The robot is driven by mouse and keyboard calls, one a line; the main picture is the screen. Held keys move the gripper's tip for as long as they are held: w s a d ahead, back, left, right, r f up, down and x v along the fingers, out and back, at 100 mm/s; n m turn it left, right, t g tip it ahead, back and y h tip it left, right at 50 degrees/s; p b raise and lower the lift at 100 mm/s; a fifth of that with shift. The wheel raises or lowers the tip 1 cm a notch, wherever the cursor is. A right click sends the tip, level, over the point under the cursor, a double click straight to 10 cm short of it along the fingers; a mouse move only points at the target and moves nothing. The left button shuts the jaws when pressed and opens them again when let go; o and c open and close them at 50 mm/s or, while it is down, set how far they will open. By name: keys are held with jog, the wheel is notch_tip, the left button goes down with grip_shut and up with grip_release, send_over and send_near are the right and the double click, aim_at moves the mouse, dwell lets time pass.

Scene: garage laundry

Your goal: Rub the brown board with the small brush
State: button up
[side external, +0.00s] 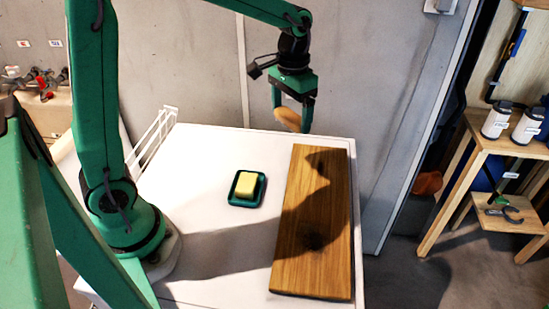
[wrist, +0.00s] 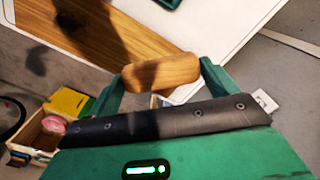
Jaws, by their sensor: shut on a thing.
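The brown board (side external: 298,262) lies flat on the right half of the white top. A dark patch marks its lower part, and shadow covers much of its middle. Part of the board (wrist: 112,30) also shows in the wrist view. My gripper (side external: 291,114) is shut on the small brush (side external: 288,121) and holds it in the air beyond the board's far end. In the wrist view the brush's rounded wooden body (wrist: 160,72) spans between the fingertips of my gripper (wrist: 162,78). I cannot make out its bristles.
A yellow sponge (side external: 247,184) sits in a green dish (side external: 244,203) left of the board. The white top (side external: 200,160) is otherwise largely clear. A wall (side external: 350,60) rises behind it. A wooden shelf (side external: 478,142) with white containers stands at the right.

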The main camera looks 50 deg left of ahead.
jog(key=s+d+f, duration=0.3)
jog(key=s+d, duration=0.3)
jog(key=d, duration=0.3)
jog(key=s+d+f, duration=0.3)
jog(key=s+d, duration=0.4)
jog(key=d, duration=0.3)
jog(key=shift+s+f, duration=0.25)
jog(key=shift+f, duration=0.15)
jog(key=shift+f, duration=0.1)
